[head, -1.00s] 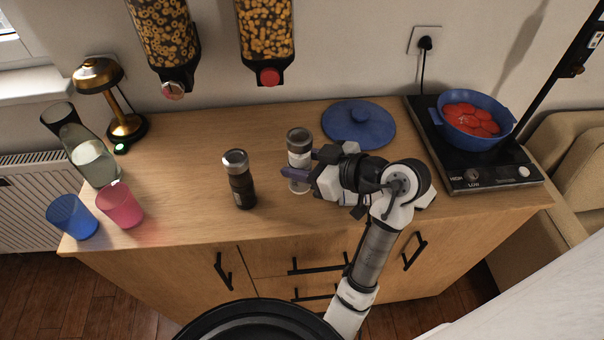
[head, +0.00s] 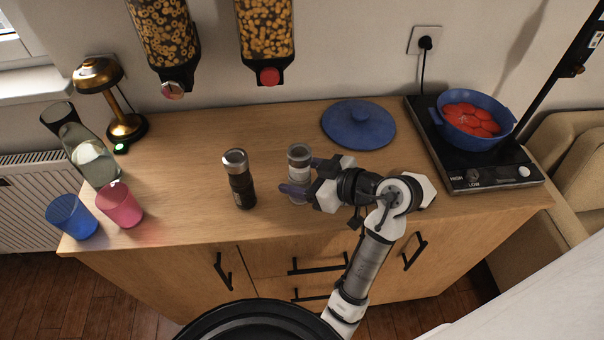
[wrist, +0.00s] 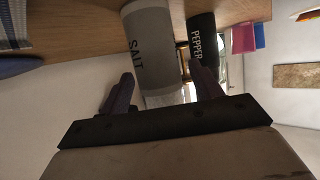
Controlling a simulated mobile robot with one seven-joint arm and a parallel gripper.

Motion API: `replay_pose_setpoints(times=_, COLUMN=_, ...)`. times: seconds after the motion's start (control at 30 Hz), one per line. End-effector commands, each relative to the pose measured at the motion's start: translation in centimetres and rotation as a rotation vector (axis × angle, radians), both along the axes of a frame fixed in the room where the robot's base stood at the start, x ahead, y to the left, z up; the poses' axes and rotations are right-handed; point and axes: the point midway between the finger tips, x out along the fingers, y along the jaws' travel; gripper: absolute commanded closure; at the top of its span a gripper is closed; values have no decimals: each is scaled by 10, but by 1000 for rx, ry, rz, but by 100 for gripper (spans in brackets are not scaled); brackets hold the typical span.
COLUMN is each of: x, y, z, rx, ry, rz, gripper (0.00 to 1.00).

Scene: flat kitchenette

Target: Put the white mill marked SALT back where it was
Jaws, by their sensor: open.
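The white SALT mill (head: 299,174) with a grey metal top appears upright on the wooden counter, just right of the black PEPPER mill (head: 240,182). In the wrist view the white mill (wrist: 153,45) shows its SALT lettering, with the PEPPER mill (wrist: 202,40) behind it to the right. My gripper (head: 305,176) reaches in from the right at the white mill. Its purple fingers are open, one on each side of the mill; in the wrist view (wrist: 165,92) they stand apart around it. The mill's foot is partly hidden by a finger in the head view.
A blue lid (head: 358,126) lies behind my gripper. A blue pot (head: 474,122) of red slices sits on the black hob (head: 490,172) at the right. A pink cup (head: 120,206), blue cup (head: 72,217), carafe (head: 92,162) and lamp (head: 124,125) stand left. The middle-left counter is free.

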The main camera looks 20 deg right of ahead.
Motion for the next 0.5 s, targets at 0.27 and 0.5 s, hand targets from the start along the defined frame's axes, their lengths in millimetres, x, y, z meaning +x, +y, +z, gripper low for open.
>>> replay_pose_setpoints(times=0.27, x=-3, y=-3, z=5, rx=-2, ry=0, rz=-2, gripper=36)
replay_pose_setpoints(times=0.5, x=-39, y=-29, z=23, rx=-5, ry=-2, rz=-4, gripper=36)
